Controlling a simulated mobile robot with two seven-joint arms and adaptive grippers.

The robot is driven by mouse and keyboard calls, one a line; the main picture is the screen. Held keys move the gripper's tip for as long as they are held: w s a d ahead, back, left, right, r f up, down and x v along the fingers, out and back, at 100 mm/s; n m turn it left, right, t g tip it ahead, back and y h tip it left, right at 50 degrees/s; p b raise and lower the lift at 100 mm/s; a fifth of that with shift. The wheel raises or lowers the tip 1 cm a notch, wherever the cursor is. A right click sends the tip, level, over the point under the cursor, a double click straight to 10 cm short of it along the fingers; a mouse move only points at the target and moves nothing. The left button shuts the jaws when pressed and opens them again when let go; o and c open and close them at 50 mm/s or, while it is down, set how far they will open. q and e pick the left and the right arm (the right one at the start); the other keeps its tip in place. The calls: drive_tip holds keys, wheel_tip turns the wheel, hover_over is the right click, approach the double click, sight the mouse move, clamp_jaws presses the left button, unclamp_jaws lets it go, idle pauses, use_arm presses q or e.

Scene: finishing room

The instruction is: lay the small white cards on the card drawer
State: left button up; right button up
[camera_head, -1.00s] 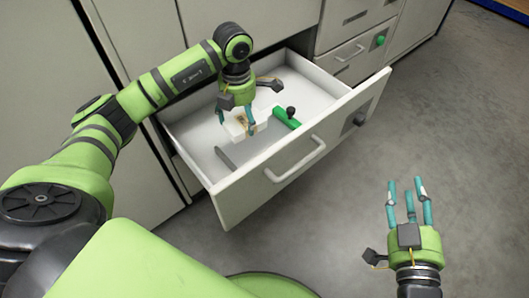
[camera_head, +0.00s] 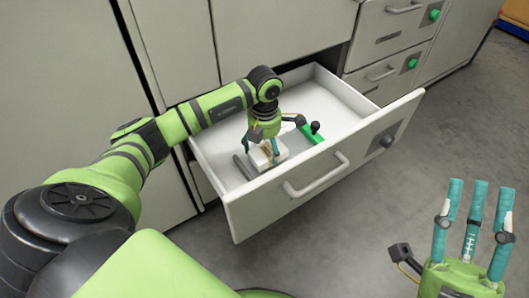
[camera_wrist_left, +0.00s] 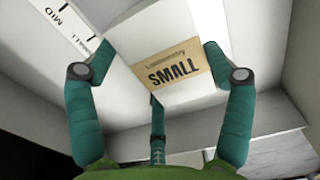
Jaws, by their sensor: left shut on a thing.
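The small white cards (camera_head: 282,151) are a white block with a tan band; the band reads "SMALL" in the left wrist view (camera_wrist_left: 175,66). My left gripper (camera_head: 266,152) is shut on them, inside the open card drawer (camera_head: 232,208), near its front left part. In the left wrist view my left gripper's fingers (camera_wrist_left: 155,75) stand around the block. I cannot tell whether the block touches the drawer floor. My right gripper (camera_head: 472,222) is empty, its fingers spread open, at the lower right outside the drawer.
A green piece with a black knob (camera_head: 313,133) lies in the drawer right of the cards. A dark grey bar (camera_head: 244,167) lies to their left. A strip marked "MID" and "SMALL" (camera_wrist_left: 75,28) shows beside the block. Grey floor (camera_head: 440,140) is clear at the right.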

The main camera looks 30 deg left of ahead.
use_arm(q)
drive_tip(key=shift+f, duration=0.95)
use_arm(e)
drive_tip(key=shift+s+r+n+t+y, duration=0.4)
drive_tip(key=shift+s+r+y, duration=0.3)
drive_tip(key=shift+s+y, duration=0.15)
